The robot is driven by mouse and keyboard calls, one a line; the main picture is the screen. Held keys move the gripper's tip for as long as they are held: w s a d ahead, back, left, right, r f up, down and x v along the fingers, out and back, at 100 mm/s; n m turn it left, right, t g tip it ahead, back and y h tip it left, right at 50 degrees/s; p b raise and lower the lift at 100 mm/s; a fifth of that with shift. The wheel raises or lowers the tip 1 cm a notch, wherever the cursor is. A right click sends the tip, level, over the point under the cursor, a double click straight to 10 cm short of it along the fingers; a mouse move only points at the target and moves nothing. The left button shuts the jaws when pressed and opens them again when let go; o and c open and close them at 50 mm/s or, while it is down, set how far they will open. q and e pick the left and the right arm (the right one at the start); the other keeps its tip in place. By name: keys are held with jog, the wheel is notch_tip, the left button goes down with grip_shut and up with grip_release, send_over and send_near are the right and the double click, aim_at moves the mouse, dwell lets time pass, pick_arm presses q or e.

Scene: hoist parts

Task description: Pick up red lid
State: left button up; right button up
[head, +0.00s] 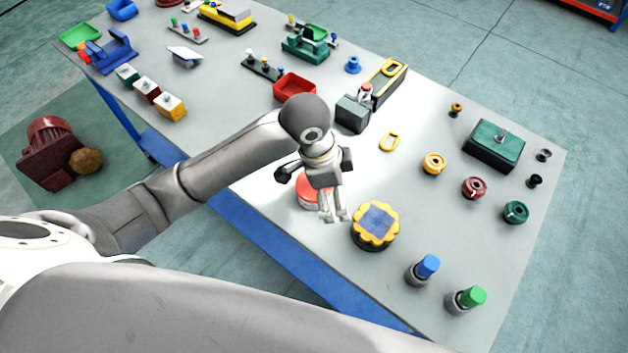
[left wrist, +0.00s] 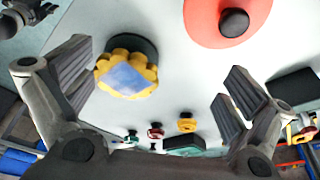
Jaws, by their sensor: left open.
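The red lid (head: 308,189) is a round red disc on the table near its front edge, partly hidden behind my left gripper in the head view. In the left wrist view the red lid (left wrist: 207,22) shows at the top, cut by the frame edge, with a dark round knob in its middle. My left gripper (head: 335,218) is open and empty, above the table, overlapping the lid's right side in the head view. Its fingers also show spread apart in the left wrist view (left wrist: 155,95).
A yellow scalloped knob with a blue top (head: 376,224) stands right beside the left gripper. Blue-capped (head: 425,267) and green-capped (head: 468,298) cylinders stand at the front right.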

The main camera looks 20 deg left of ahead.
pick_arm(q)
jog(key=w+a+r+y, duration=0.1)
jog(key=a, duration=0.1)
jog(key=w+a+r+m, duration=0.1)
jog(key=a+r, duration=0.1)
jog(key=w+a+r+m+g+y, duration=0.1)
jog(key=w+a+r, duration=0.1)
jog(key=shift+a+r+y, duration=0.15)
jog(key=shift+y, duration=0.15)
notch_tip(320, 180, down, 5)
jog(key=shift+f+p, duration=0.1)
jog(key=shift+p, duration=0.35)
jog(key=shift+f+p, duration=0.4)
jog(key=shift+f, duration=0.15)
jog(key=f, duration=0.1)
jog(key=f+p, duration=0.1)
jog(key=f, duration=0.1)
jog(key=shift+d+f, duration=0.3)
jog(key=shift+d, duration=0.1)
jog(key=shift+f, duration=0.35)
jog(key=shift+c, duration=0.3)
jog(key=c, duration=1.1)
jog(key=shift+r, duration=0.1)
